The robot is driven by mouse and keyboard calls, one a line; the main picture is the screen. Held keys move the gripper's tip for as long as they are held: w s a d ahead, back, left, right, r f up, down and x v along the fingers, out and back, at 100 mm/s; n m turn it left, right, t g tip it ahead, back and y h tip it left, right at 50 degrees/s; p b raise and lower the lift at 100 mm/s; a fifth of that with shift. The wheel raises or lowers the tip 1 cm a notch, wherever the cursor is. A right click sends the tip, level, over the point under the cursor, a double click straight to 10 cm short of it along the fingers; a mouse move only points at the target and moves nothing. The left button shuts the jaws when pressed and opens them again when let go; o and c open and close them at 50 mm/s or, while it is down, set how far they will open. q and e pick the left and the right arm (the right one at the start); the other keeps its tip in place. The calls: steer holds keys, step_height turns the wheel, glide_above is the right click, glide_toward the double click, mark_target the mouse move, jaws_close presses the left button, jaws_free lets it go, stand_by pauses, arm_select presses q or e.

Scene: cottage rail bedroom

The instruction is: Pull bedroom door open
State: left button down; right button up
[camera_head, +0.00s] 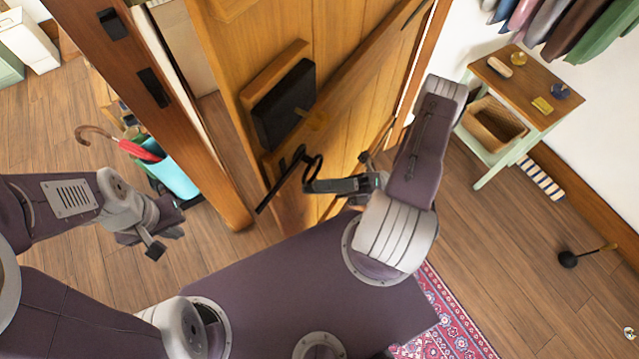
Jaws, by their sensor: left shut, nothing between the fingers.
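The wooden bedroom door (345,60) stands ajar, with a gap between its edge and the frame post (160,110) on the left. A black lock box (284,104) and a black handle with a ring-shaped part (290,172) are on its face. My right gripper (325,186) is at the handle's ring end, very close to it or touching. Its fingers are seen edge-on, so I cannot tell whether they grip. My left gripper (152,246) is shut and empty, left of the post and away from the door.
A teal umbrella stand (172,172) with a red umbrella (138,149) is behind the post. A small wooden side table (520,90) with a basket is at the right. A patterned rug (450,325) lies at the bottom. A black round-headed object (568,259) lies on the right floor.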

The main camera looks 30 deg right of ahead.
steer(key=b+v, duration=0.3)
steer(key=v, duration=0.6)
steer(key=shift+f, duration=0.1)
jaws_close()
